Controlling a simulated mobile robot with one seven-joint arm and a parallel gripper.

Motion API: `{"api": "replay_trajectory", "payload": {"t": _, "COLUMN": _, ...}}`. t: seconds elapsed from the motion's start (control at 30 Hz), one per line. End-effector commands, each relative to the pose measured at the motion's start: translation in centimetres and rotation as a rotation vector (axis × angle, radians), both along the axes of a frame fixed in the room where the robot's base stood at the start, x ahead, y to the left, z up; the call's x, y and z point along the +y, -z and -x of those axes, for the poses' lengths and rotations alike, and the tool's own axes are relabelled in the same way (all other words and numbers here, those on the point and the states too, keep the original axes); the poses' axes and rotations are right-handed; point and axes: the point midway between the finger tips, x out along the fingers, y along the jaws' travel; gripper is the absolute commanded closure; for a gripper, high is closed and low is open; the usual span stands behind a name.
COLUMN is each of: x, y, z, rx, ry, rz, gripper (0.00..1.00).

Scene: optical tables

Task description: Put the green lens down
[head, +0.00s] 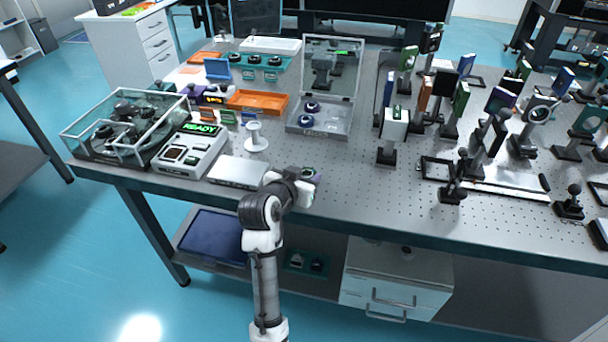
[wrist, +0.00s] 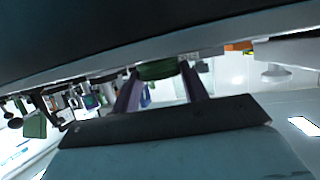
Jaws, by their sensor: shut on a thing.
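My gripper (head: 304,186) is at the front edge of the optical table (head: 345,205), near its middle, right of the silver plate. In the wrist view my gripper (wrist: 160,88) is shut on the green lens (wrist: 158,70), a dark green round piece between the two finger ends. In the head view only a small bit of the green lens (head: 309,173) shows at the fingertips; my wrist hides the rest. I cannot tell whether the lens touches the tabletop.
A silver box (head: 237,172) and a device reading READY (head: 190,151) stand left of my gripper. A white spool-shaped stand (head: 256,137) and an open case (head: 322,118) are behind it. Several mounted optics stand at right. Bare perforated tabletop lies right of my gripper.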

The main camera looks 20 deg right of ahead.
Motion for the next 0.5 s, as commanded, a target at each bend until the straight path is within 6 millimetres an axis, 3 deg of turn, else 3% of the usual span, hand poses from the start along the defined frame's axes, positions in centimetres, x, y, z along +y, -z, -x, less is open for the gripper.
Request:
{"api": "replay_trajectory", "payload": {"t": 0.27, "x": -0.01, "y": 0.28, "z": -0.01, "rx": -0.001, "ry": 0.0, "rz": 0.0, "gripper": 0.82}}
{"api": "replay_trajectory", "payload": {"t": 0.3, "x": -0.01, "y": 0.31, "z": -0.01, "rx": -0.001, "ry": 0.0, "rz": 0.0, "gripper": 0.55}}
{"api": "replay_trajectory", "payload": {"t": 0.47, "x": -0.01, "y": 0.2, "z": -0.01, "rx": -0.001, "ry": 0.0, "rz": 0.0, "gripper": 0.34}}
{"api": "replay_trajectory", "payload": {"t": 0.5, "x": -0.01, "y": 0.2, "z": -0.01, "rx": -0.001, "ry": 0.0, "rz": 0.0, "gripper": 0.34}}
